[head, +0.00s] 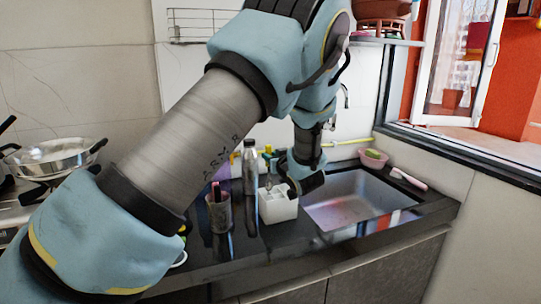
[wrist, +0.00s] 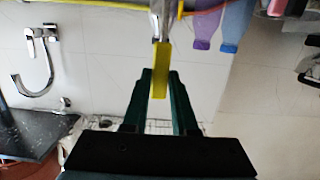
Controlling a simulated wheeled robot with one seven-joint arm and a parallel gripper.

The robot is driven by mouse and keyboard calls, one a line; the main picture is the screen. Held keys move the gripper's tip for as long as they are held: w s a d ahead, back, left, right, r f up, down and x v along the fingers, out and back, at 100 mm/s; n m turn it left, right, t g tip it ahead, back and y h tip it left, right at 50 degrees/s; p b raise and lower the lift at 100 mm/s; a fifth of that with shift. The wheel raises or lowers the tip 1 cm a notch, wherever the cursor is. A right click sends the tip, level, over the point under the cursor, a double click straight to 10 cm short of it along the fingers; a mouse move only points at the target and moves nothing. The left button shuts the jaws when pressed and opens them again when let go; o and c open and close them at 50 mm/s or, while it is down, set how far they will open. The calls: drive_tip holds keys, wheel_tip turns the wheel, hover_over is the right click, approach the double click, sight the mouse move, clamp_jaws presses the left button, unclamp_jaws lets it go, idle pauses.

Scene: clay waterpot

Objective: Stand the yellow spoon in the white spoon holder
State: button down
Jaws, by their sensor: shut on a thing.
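The yellow spoon (wrist: 160,72) is between the two dark green fingers of my gripper (wrist: 160,82) in the wrist view. Its yellow handle lies between the fingertips, and a shiny metal part runs on from it to the top edge. The white spoon holder (head: 278,208), a block with openings on top, stands on the dark counter in the head view. My gripper is just above and right of the holder there. The arm hides much of the gripper, and I cannot make out the spoon clearly in the head view. The holder is not clear in the wrist view.
A sink (head: 350,205) lies right of the holder. A pink bowl (head: 374,158) sits behind the sink. A pan (head: 55,155) is at far left. A faucet (wrist: 38,60) shows in the wrist view.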

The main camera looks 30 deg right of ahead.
sight(269, 180)
drive_tip(key=shift+f+b, duration=2.85)
drive_tip(key=shift+f, duration=1.6)
drive_tip(key=c, duration=0.6)
unclamp_jaws()
drive_tip(key=s+b, duration=0.1)
drive_tip(key=s, duration=0.2)
drive_tip(key=s+a+r, duration=0.1)
drive_tip(key=s, duration=0.3)
drive_tip(key=s+b, duration=0.1)
drive_tip(key=s, duration=0.2)
drive_tip(key=shift+s+a+r+b, duration=0.2)
drive_tip(key=shift+s+r+b, duration=0.1)
drive_tip(key=shift+s+r, duration=0.05)
